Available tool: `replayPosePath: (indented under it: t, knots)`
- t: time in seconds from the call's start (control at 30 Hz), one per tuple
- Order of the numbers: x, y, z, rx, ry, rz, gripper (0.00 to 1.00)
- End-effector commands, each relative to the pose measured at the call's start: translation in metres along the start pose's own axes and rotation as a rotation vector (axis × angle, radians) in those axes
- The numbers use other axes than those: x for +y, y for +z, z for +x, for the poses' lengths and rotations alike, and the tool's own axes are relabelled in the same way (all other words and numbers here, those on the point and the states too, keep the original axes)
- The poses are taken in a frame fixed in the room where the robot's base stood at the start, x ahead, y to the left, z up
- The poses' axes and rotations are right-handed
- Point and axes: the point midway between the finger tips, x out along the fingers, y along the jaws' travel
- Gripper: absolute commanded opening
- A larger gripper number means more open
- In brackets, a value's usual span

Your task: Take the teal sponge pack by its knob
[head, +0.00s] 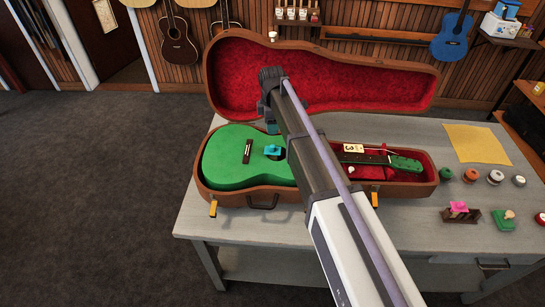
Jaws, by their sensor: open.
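The teal sponge pack (273,150) shows as a small teal block at the sound hole of the green ukulele (228,163). Its knob is too small to make out. The ukulele lies face up in the open brown case (228,196) with red lining, its neck to the right. My gripper (270,126) is open, above the upper edge of the ukulele body and just beyond the pack in the picture. My arm hides part of the ukulele's body and neck, and the fingers show only in part.
The case lid (325,75) stands open behind my gripper. The grey table (400,235) holds a yellow cloth (476,143), several round tins (495,177), a pink item on a dark block (459,208) and a green item (503,220) at right. The table front is clear.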

Motion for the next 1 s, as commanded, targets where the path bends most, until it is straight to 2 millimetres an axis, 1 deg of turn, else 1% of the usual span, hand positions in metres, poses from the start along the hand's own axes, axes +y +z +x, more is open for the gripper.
replayPosePath:
  t: [0.03,0.1,0.17,0.23,0.37,0.4,0.47,0.6,0.67,0.73,0.93,1.0]
  knots:
    - [0.0,0.0,0.018,0.0,0.0,0.001,0.51]
    - [0.0,0.0,0.035,0.0,0.0,0.001,0.51]
    - [0.0,0.0,0.047,0.0,0.0,0.002,0.51]
    - [0.0,0.001,0.053,0.0,0.0,0.002,0.51]
    - [0.0,0.001,0.051,0.0,0.0,0.003,0.51]
    - [0.0,0.001,0.053,0.0,0.0,0.003,0.51]
    - [-0.001,0.001,0.062,0.0,0.0,0.003,0.51]
    - [-0.001,0.002,0.092,0.0,0.0,0.003,0.51]
    - [-0.001,0.002,0.102,0.0,0.0,0.003,0.51]
    - [-0.001,0.002,0.105,0.0,0.0,0.003,0.51]
    - [-0.001,0.002,0.1,0.0,0.0,0.003,0.51]
    - [-0.001,0.002,0.1,0.0,0.0,0.003,0.45]
